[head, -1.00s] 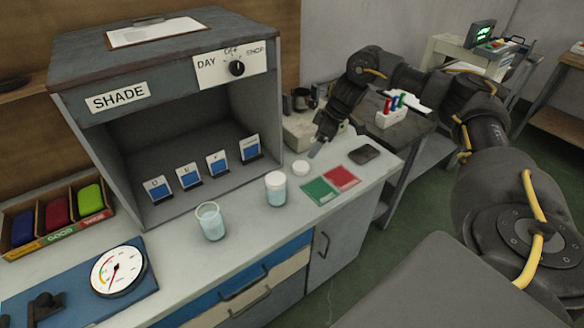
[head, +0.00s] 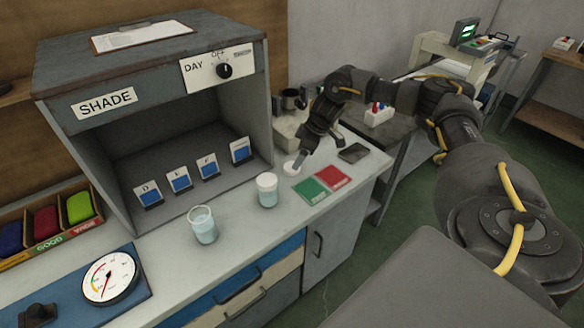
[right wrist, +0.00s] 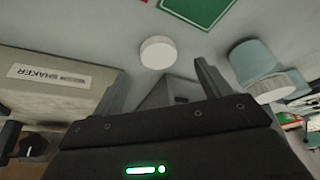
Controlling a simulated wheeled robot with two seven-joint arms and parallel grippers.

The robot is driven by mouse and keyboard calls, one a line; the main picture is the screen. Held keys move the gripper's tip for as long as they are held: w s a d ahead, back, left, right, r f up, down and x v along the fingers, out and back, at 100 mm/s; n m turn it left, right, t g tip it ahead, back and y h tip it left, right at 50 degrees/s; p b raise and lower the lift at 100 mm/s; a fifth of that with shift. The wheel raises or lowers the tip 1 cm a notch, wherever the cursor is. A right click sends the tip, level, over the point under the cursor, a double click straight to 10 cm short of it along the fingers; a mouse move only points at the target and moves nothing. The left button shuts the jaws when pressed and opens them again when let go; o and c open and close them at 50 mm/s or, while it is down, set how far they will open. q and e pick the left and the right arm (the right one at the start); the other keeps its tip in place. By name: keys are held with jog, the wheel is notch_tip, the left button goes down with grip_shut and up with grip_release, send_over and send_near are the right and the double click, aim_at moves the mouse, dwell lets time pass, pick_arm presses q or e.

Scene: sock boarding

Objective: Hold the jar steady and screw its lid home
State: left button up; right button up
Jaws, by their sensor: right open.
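A loose white round lid (head: 291,168) lies on the counter near the red and green cards. It also shows in the right wrist view (right wrist: 158,52). A clear jar of pale blue liquid (head: 203,226) stands open and upright on the counter. A second pale blue jar (head: 267,192) with a white top stands between it and the loose lid, and shows in the right wrist view (right wrist: 256,62). My right gripper (head: 298,161) is just above the lid, pointing down. In the right wrist view its fingers (right wrist: 159,70) are apart and empty, with the lid just beyond them. My left gripper is out of view.
The shade cabinet (head: 150,70) with several blue sample cards stands behind the jars. Green (head: 311,191) and red (head: 333,177) cards and a dark flat object (head: 353,153) lie near the lid. A dial gauge (head: 109,278) sits at front left. The counter around the jars is clear.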

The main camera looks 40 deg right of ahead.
aim_at(288, 170)
jog(key=shift+f, duration=0.2)
jog(key=p+x, duration=0.1)
jog(key=x, duration=0.2)
jog(key=shift+f, duration=0.3)
jog(key=shift+w+f, duration=0.25)
jog(key=shift+f, duration=0.35)
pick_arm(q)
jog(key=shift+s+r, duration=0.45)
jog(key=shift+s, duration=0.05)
pick_arm(e)
jog(key=c, duration=1.1)
jog(key=shift+r, duration=0.1)
